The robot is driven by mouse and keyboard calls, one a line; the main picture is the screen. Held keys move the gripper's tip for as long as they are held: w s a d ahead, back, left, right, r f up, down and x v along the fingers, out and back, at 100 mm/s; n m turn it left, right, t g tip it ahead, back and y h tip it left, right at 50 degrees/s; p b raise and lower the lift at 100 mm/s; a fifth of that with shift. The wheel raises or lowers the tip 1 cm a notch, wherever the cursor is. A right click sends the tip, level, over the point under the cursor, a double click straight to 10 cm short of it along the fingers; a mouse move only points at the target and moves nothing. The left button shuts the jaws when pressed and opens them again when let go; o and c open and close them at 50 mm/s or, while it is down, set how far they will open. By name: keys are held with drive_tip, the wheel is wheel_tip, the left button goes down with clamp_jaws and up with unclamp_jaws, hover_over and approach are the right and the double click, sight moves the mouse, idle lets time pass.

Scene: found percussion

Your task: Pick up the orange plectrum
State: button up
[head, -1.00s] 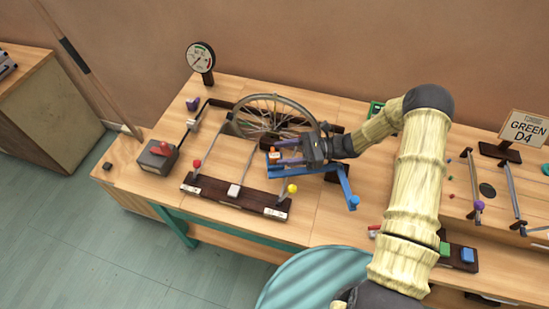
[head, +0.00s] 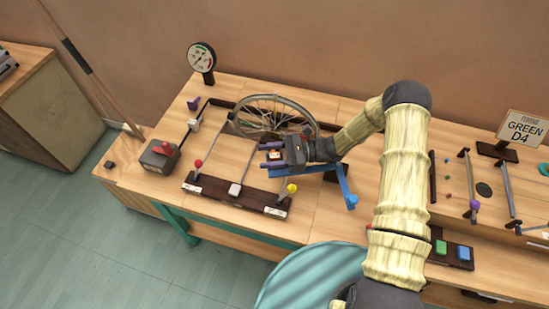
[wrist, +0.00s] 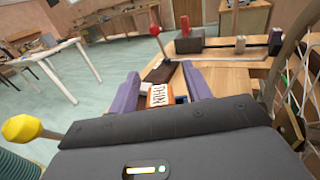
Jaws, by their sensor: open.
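The orange plectrum (head: 274,155) is a small orange piece with a pale label, near the front of the wheel. In the wrist view it (wrist: 157,94) shows orange with dark letters on white, between the two purple fingers. My gripper (head: 268,155) is open, with one finger on each side of the plectrum. The fingers (wrist: 160,74) reach past it in the wrist view. I cannot tell whether either finger touches it. Its lower part is hidden by the gripper body.
A spoked wheel (head: 245,110) stands just behind the gripper. A blue bracket (head: 347,188) lies below my wrist. A grey box with a red lever (head: 155,158) sits at left.

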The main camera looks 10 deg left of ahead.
drive_tip(key=c, duration=1.1)
drive_tip(key=shift+o, duration=0.2)
wheel_tip(320, 180, up, 10)
drive_tip(key=shift+b, duration=0.45)
